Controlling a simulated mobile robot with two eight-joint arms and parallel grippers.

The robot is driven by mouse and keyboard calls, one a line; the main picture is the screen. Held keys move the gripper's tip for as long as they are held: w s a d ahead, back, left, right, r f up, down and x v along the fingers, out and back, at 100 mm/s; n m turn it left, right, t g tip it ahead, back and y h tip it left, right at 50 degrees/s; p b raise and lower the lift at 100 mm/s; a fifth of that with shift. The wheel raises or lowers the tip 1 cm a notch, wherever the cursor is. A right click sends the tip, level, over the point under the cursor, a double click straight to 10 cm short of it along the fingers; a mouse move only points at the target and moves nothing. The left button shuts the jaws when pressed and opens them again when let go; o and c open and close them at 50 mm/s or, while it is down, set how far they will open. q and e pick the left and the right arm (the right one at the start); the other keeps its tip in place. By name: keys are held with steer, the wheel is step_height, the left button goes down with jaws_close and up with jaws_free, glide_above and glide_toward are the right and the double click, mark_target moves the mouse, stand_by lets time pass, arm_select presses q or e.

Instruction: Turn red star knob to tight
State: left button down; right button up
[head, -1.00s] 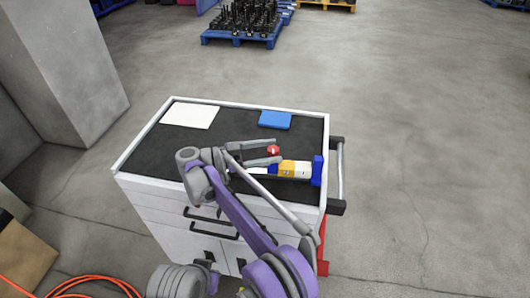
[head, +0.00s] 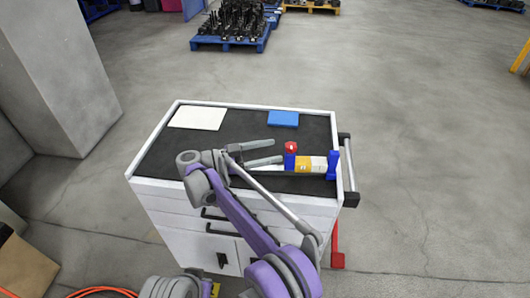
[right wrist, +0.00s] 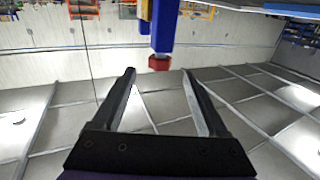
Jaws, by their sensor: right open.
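The red star knob (head: 291,148) sits on top of a blue end piece (head: 290,162) of the jack, which lies on the cart's dark top. My right gripper (head: 278,150) is open and empty just left of the knob, with its fingertips short of it. In the right wrist view the red knob (right wrist: 159,63) shows ahead of and between the open fingertips (right wrist: 159,73), with the blue piece (right wrist: 165,25) behind it. The jack's yellow and white body (head: 311,164) runs right to another blue end (head: 333,165). My left gripper is out of view.
The white cart (head: 240,199) has a raised rim and a side handle (head: 348,170). A white sheet (head: 198,118) and a blue block (head: 284,118) lie at the back of its top. A concrete pillar (head: 70,70) stands at left.

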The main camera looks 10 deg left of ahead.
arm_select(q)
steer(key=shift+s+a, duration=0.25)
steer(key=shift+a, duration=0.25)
